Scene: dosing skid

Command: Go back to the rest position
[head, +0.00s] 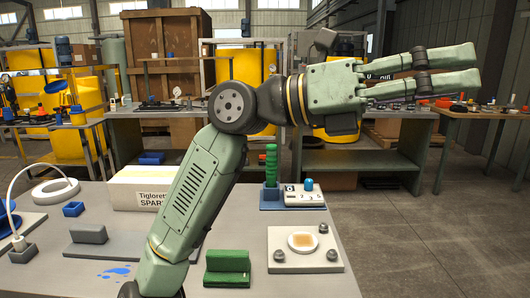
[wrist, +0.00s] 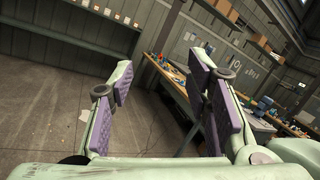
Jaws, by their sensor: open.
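My gripper (head: 478,68) is at the upper right in the head view, well above and to the right of the near table. It points right, its two green fingers apart with nothing between them. The wrist view shows the same open gripper (wrist: 160,85), with purple pads on both fingers and only floor and distant furniture beyond. My arm rises from the front of the near table, bends at a dark round joint and reaches right.
The near grey table (head: 325,284) holds a white plate with a round dish (head: 303,241), a green block (head: 228,266), a blue holder with a green tool (head: 271,175) and a white box (head: 137,188). Workbenches (head: 355,160) stand behind. The floor at right (head: 430,240) is clear.

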